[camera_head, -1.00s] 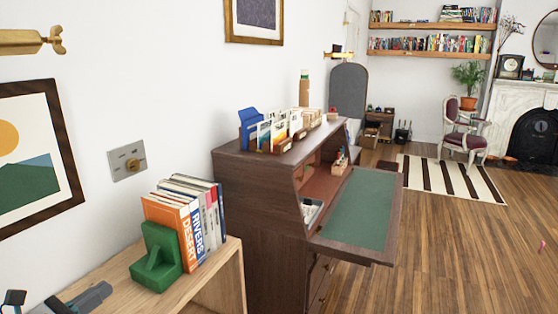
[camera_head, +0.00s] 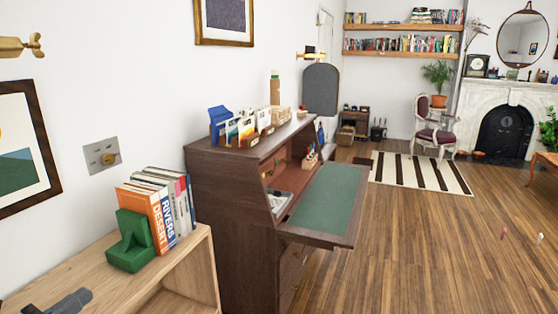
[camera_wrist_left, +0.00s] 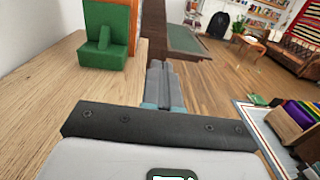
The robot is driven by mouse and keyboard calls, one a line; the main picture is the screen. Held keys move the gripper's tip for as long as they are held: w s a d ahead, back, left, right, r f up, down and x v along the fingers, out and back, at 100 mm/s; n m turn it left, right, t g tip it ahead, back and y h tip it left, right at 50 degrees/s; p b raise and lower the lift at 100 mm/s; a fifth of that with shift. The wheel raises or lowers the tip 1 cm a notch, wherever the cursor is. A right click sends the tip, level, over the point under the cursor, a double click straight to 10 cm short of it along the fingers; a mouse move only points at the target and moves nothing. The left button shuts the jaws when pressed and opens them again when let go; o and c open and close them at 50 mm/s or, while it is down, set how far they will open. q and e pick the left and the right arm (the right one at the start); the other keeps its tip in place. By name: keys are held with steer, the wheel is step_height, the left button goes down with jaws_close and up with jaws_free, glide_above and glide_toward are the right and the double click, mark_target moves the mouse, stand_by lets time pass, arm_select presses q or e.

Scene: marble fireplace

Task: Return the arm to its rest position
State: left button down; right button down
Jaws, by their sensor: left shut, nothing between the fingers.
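My left gripper (camera_head: 84,296) shows at the bottom left corner of the head view, over the light wooden shelf unit (camera_head: 90,268). In the left wrist view its two grey fingers (camera_wrist_left: 160,72) lie together, shut with nothing between them. They point forward, just right of the shelf top's edge in that picture. A green bookend (camera_head: 131,242) stands on the shelf top, apart from the fingers. Most of the left arm is outside the head view. My right gripper is not in view.
Books (camera_head: 165,208) stand against the bookend. A dark wooden desk (camera_head: 225,215) stands beyond, its green-topped flap (camera_head: 325,205) folded out to the right. Wooden floor (camera_head: 420,245) lies open at right. Framed pictures and a brass fitting hang on the left wall.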

arm_select(q)
steer(key=s+d+f+m+g+h+p, duration=0.1)
steer(key=s+d+f+m+g, duration=0.25)
steer(key=d+f+g, duration=0.45)
steer(key=s+d+f+m+g+h, duration=0.15)
steer(key=d+f+m+g, duration=0.3)
steer(key=d+f, duration=0.75)
steer(key=s+d+f+m+g+y, duration=0.2)
steer(key=s+d+f+m, duration=0.3)
steer(key=m, duration=0.6)
steer(key=s+d+f+m+g+y+p, duration=0.1)
steer(key=s+d+f+m+g+y, duration=0.1)
steer(key=s+d+f+m, duration=0.4)
steer(key=s+f+m, duration=0.3)
steer(key=f+m, duration=0.2)
steer(key=shift+f, duration=0.1)
